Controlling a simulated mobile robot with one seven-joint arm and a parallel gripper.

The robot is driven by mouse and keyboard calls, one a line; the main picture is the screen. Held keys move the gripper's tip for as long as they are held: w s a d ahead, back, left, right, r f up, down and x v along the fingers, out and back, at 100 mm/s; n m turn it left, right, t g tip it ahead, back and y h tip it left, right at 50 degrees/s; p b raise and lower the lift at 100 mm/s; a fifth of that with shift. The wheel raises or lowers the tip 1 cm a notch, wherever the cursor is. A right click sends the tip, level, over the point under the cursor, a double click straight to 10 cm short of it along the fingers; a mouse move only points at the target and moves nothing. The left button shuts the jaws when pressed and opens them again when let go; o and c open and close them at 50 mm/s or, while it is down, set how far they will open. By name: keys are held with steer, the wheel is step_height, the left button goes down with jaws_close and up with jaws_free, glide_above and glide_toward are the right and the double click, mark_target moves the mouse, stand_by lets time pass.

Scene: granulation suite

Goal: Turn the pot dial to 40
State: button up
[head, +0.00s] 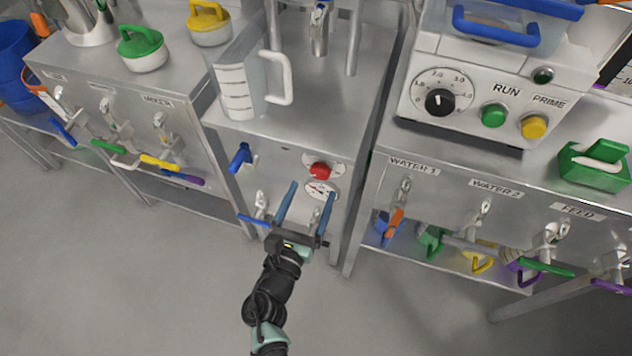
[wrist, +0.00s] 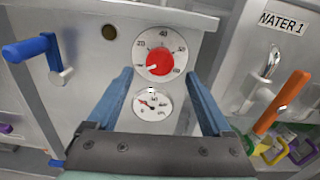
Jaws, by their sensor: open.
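The pot dial is a red knob (head: 320,170) on a round white scale plate, on the front of the middle steel cabinet (head: 280,150). In the wrist view the red knob (wrist: 160,62) has a white mark pointing to the lower left, and 40 stands at the top of its scale.
A blue-handled lever (head: 240,156) sticks out left of the dial. A clear jug (head: 240,88) stands on the cabinet top. The grey floor in front is clear.

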mark_target(319, 175)
steer(key=shift+b+x, duration=0.35)
steer(key=shift+x, duration=1.75)
jaws_close()
